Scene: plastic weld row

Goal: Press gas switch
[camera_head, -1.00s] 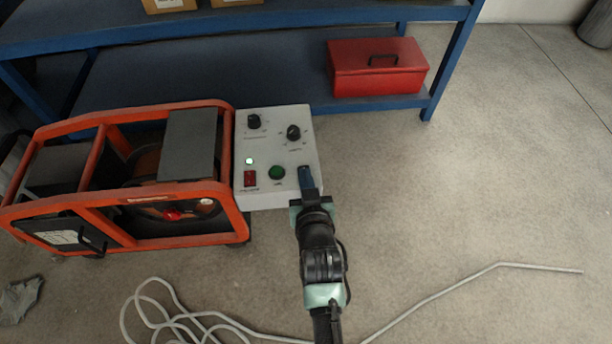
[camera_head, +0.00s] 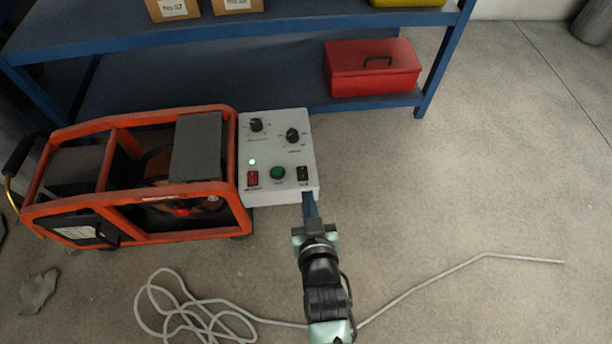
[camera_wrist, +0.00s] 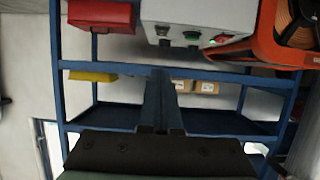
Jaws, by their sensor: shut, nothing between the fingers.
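A grey control box (camera_head: 263,188) is fixed to the right side of an orange-framed machine (camera_head: 88,208).
Two black knobs sit behind the switches; one is the right knob (camera_head: 292,135). A green light (camera_head: 252,161) glows. A blue shelf (camera_head: 200,85) stands behind with a red toolbox (camera_head: 372,72). A pale cable (camera_head: 210,322) lies on the floor.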

